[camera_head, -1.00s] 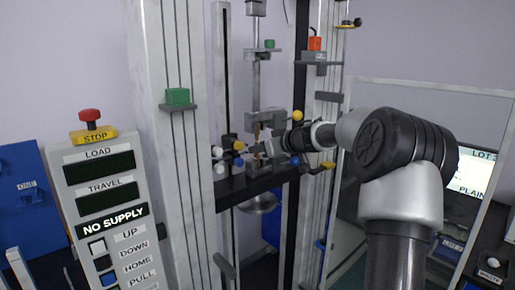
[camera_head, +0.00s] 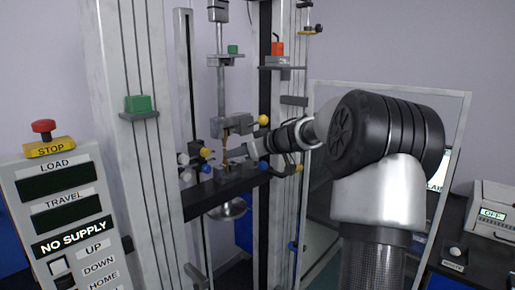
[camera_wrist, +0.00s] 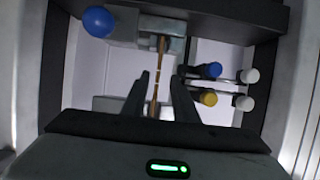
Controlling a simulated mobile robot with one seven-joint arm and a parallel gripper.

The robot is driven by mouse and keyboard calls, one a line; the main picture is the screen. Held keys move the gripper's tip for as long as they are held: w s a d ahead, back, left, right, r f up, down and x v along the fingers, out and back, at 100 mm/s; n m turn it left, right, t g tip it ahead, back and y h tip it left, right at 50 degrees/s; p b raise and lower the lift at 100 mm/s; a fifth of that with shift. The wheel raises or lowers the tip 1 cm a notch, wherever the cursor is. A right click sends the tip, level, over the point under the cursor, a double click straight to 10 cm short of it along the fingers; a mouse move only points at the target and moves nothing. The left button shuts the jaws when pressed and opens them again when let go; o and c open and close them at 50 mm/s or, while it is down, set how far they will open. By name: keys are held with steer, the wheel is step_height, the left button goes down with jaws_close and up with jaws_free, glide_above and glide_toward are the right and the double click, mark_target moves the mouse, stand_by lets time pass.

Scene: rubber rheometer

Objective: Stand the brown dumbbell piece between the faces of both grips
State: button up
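The brown dumbbell piece (camera_head: 225,146) stands upright as a thin strip between the upper grip (camera_head: 236,124) and the lower grip (camera_head: 227,173). In the wrist view, the strip (camera_wrist: 158,75) runs between my two fingers with its far end at a grey grip block (camera_wrist: 148,29). My gripper (camera_wrist: 161,73) is open, with a visible gap on each side of the strip. In the head view, my gripper (camera_head: 240,150) comes in from the right at the height between the grips. Whether both ends sit fully between the grip faces is hard to tell.
A blue ball knob (camera_wrist: 98,21) and a yellow ball knob (camera_head: 264,119) stick out near the grips. Several white, blue and yellow knobs (camera_wrist: 209,97) are on the other side. Frame columns (camera_head: 128,180) flank the grips. The control panel (camera_head: 62,205) reads NO SUPPLY.

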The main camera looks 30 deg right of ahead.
steer(key=v, duration=1)
steer(key=shift+s, duration=0.3)
steer(key=shift+r, duration=0.1)
